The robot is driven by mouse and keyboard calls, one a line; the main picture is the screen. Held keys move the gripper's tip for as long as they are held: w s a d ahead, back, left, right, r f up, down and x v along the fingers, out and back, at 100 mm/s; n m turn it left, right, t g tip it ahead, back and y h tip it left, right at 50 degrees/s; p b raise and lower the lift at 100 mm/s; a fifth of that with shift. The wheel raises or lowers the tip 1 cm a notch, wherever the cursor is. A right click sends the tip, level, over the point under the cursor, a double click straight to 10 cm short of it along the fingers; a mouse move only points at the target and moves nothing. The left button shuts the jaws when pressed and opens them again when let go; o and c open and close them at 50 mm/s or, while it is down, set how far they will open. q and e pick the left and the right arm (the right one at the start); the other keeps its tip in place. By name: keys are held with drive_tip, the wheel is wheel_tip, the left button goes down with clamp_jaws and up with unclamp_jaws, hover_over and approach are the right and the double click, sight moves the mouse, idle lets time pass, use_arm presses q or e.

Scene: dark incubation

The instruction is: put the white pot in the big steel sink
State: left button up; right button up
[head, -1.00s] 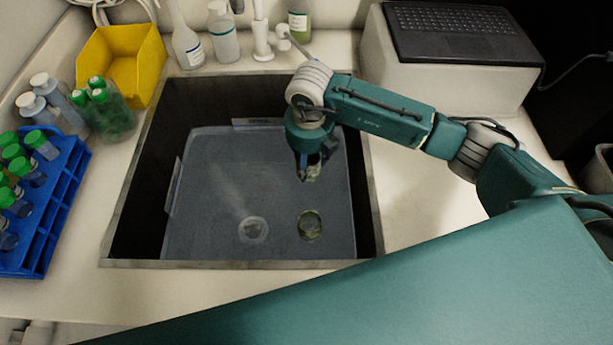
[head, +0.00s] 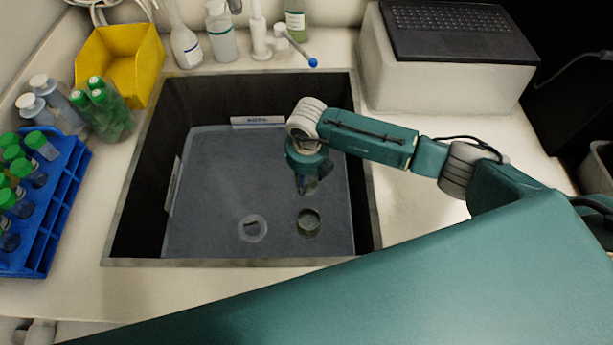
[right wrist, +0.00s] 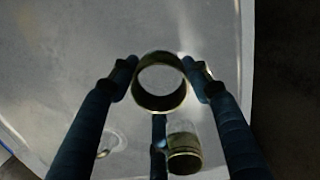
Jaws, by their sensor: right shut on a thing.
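The big steel sink (head: 365,165) is a dark rectangular basin in the middle of the head view. My right gripper (head: 306,188) is down inside it, over its right half. In the right wrist view, the fingers (right wrist: 162,80) are shut on a small round open vessel, which I take as the pot (right wrist: 160,104). It shows a greenish-gold rim and a pale inside, not clear white. In the head view it is dark and hard to make out. Whether it touches the sink floor I cannot tell. My left gripper is out of view.
A small round jar (head: 308,222) stands on the sink floor near the gripper, with the drain (head: 252,228) left of it. A tap (head: 260,40) and bottles (head: 222,40) line the back edge. A blue rack (head: 55,225) and yellow bin (head: 118,68) stand left.

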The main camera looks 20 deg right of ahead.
drive_tip(key=o, duration=1.2)
wheel_tip(320, 180, up, 12)
drive_tip(key=s, duration=0.1)
drive_tip(key=shift+s+b, duration=0.15)
drive_tip(key=shift+b, duration=0.2)
drive_tip(key=shift+a, duration=0.15)
